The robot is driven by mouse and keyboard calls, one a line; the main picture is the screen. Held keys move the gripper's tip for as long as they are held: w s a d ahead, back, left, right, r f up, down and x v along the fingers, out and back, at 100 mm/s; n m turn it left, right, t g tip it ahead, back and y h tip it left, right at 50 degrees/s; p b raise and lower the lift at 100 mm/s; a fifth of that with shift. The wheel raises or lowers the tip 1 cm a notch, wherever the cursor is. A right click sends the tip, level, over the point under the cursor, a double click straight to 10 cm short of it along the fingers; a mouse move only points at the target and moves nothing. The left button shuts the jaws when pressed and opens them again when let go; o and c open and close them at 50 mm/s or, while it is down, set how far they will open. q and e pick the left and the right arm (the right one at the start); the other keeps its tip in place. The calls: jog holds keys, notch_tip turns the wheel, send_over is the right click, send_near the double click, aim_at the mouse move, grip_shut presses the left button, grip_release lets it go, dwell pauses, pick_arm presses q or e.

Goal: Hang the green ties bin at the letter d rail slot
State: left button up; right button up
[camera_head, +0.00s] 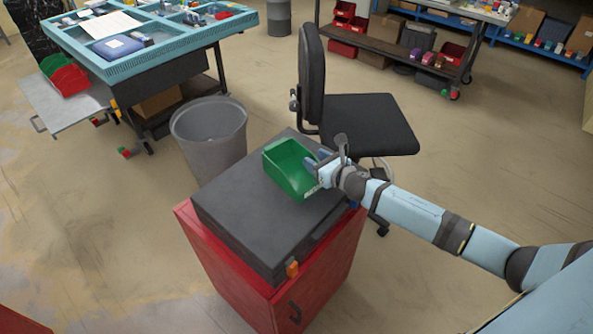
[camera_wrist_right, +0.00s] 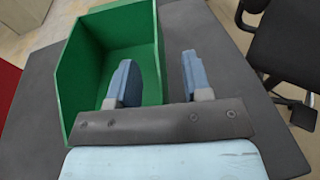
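The green bin (camera_head: 290,168) stands upright on the dark top of a red cabinet. In the right wrist view the bin (camera_wrist_right: 105,35) shows its open inside and looks empty. My right gripper (camera_head: 320,158) is at the bin's right side. In the wrist view its fingers (camera_wrist_right: 157,62) are apart, one over the bin's inside and one outside, with the side wall between them. A gap shows between that wall and the outer finger. Any label on the bin is not readable. No letter d rail slot can be made out. My left gripper is out of view.
The cabinet's dark top (camera_head: 240,215) has free room around the bin. A black chair (camera_head: 365,120) stands close behind, and a grey waste bin (camera_head: 210,135) at the left. A blue workbench (camera_head: 150,48) with a red and a green bin beside it is farther left.

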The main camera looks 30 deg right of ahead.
grip_shut()
jog(key=shift+r, duration=0.15)
jog(key=shift+r+p, duration=1.1)
jog(key=shift+p, duration=0.05)
jog(key=shift+f+v, duration=0.25)
jog(key=shift+v, duration=1.05)
jog(key=shift+f+v, duration=0.2)
jog(key=shift+v, duration=1.05)
jog(key=shift+f+v, duration=0.15)
jog(key=shift+v, duration=1.1)
jog(key=shift+f+v, duration=0.15)
jog(key=shift+v, duration=1.1)
